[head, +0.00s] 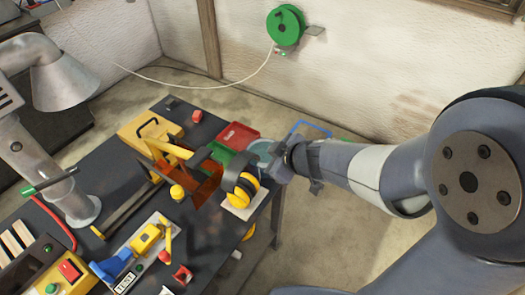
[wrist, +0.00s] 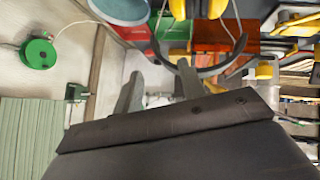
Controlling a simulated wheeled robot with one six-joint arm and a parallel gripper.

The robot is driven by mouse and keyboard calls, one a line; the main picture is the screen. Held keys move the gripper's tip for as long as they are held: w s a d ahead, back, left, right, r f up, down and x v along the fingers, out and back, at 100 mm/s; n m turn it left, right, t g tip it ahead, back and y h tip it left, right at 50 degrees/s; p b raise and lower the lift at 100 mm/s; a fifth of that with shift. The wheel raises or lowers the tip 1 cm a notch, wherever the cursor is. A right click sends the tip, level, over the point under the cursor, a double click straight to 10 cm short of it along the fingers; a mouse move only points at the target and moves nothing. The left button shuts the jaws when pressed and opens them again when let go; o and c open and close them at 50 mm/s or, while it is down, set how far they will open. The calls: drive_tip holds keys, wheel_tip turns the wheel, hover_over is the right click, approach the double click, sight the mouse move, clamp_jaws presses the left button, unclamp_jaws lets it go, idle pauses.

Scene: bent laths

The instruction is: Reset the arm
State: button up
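My arm reaches in from the right of the head view, and my gripper (head: 283,160) is over the right edge of the dark workbench (head: 215,226). In the wrist view its two fingers (wrist: 158,72) stand apart with nothing gripped between them. Yellow-and-black ear muffs (head: 242,190) are just left of and below the gripper on a pale pad. Their dark band (wrist: 222,68) curves close by the right finger in the wrist view; I cannot tell whether they touch. A round blue-grey bowl (head: 261,148) is beside the gripper.
A red tray (head: 237,135) and a green bin lie left of the gripper, with an orange-brown rack (head: 205,183) nearer. A green reel (head: 285,25) hangs on the wall. The floor behind the bench looks mostly clear.

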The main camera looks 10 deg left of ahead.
sight(258, 157)
drive_tip(key=shift+s+d+r, duration=0.2)
drive_tip(key=shift+a+f, duration=0.1)
drive_tip(key=b+x, duration=0.2)
drive_tip(key=x, duration=0.3)
drive_tip(key=b+x, duration=0.2)
drive_tip(key=x, duration=0.3)
drive_tip(key=shift+w+d+b, duration=0.2)
drive_tip(key=shift+d+b, duration=0.05)
drive_tip(key=shift+b, duration=0.15)
drive_tip(key=shift+w+a+f, duration=0.15)
drive_tip(key=shift+w+a, duration=0.15)
drive_tip(key=shift+a, duration=0.05)
drive_tip(key=shift+s+d+p, duration=0.1)
drive_tip(key=shift+d+p, duration=0.05)
drive_tip(key=shift+p, duration=0.2)
